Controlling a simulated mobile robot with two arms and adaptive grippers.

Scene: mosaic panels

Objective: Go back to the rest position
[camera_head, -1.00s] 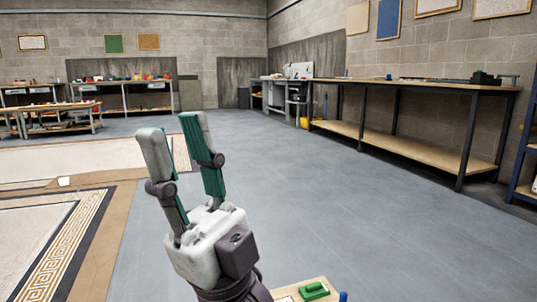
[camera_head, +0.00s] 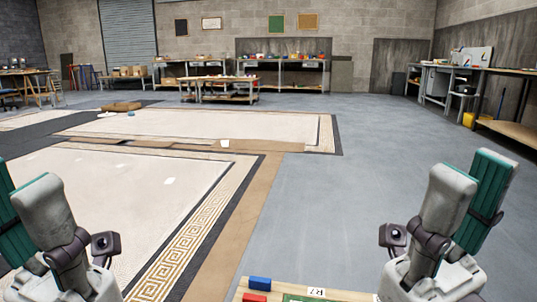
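My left gripper (camera_head: 22,185) is at the lower left edge of the head view, fingers up, partly cut off by the frame. Its two grey and green fingers stand apart with nothing between them. My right gripper (camera_head: 474,170) is at the lower right, also pointing up. Its fingers overlap somewhat from this angle, but they are apart and empty. Neither gripper touches anything. Both wrists run out of the bottom of the picture.
A wooden board (camera_head: 345,294) with a blue block (camera_head: 260,283), a red block (camera_head: 254,297) and an R7 label lies at the bottom between the grippers. Mosaic floor panels (camera_head: 110,190) lie ahead left. Grey floor (camera_head: 330,200) is clear. Workbenches (camera_head: 285,75) line the far wall.

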